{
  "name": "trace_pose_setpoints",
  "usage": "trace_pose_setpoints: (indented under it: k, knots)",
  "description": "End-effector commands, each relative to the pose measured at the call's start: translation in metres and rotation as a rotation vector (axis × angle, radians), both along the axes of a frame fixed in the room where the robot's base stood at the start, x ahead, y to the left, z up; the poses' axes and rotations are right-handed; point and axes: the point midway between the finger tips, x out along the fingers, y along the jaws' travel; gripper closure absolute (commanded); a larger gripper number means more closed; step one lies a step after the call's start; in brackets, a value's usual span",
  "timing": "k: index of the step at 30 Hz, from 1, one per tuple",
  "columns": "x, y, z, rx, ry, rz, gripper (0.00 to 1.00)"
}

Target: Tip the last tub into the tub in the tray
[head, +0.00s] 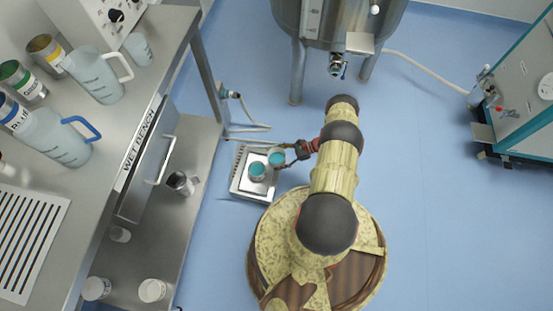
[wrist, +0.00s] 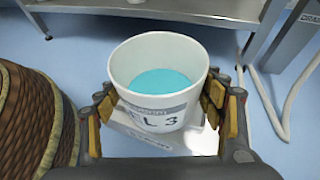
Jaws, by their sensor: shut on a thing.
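My gripper (head: 293,153) is shut on a white tub (head: 277,163) with teal liquid in it. In the wrist view the fingers (wrist: 158,108) grip both sides of this tub (wrist: 130,72), whose label reads "L 3" in part. It looks about upright, with the liquid well below its rim. A second white tub (head: 257,179) with teal contents stands in the pale tray (head: 237,184) on the floor. The held tub is just right of and behind it in the head view; I cannot tell whether they touch. The second tub is not discernible in the wrist view.
The steel wet bench (head: 128,120) runs along the left, with jugs and tins on top and several containers on its lower shelf (head: 185,225). A steel tank (head: 335,25) on legs stands behind. A teal-edged cabinet (head: 520,100) is at right. Open blue floor lies right of my base.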

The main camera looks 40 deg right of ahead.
Motion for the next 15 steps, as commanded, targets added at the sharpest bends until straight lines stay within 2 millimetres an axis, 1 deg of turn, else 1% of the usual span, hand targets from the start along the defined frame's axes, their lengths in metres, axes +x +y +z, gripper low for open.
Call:
trace_pose_setpoints:
  k: [15]
  knots:
    - [0.0065,0.0099,-0.0076,-0.174,0.117,0.002,0.62]
